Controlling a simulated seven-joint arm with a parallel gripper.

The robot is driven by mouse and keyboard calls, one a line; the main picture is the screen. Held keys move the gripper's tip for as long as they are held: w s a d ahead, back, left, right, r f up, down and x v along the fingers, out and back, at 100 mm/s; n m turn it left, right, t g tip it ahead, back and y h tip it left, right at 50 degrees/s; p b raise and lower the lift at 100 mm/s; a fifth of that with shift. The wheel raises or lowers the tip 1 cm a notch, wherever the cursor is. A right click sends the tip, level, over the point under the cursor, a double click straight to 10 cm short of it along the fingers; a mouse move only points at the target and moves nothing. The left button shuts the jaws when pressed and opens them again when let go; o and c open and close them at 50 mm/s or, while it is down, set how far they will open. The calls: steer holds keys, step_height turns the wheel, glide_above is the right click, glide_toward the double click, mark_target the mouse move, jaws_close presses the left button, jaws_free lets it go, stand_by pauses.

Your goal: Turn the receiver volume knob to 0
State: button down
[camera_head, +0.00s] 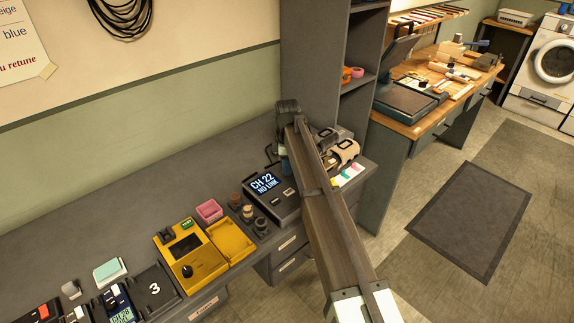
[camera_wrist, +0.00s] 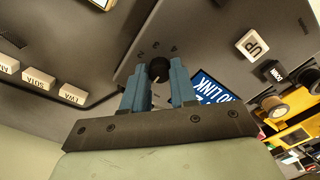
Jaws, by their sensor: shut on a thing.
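The dark receiver (camera_head: 270,205) stands on the grey bench, with a lit display reading "CH 22 NO LINK". In the wrist view, a small round black knob (camera_wrist: 159,67) sits on its dark panel (camera_wrist: 205,45), ringed by small pale digits. A pale mark shows on the knob's near side; I cannot read its setting for sure. My gripper (camera_wrist: 158,72) has its two blue fingers shut on the knob, one on each side. In the head view my gripper (camera_head: 284,165) is at the receiver's far right side, and my arm hides the knob.
A grey shelf (camera_head: 320,60) rises behind.

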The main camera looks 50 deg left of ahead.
steer(key=c, duration=0.9)
jaws_free()
step_height(320, 180, up, 14)
steer(key=shift+f, duration=0.15)
stand_by(0.4)
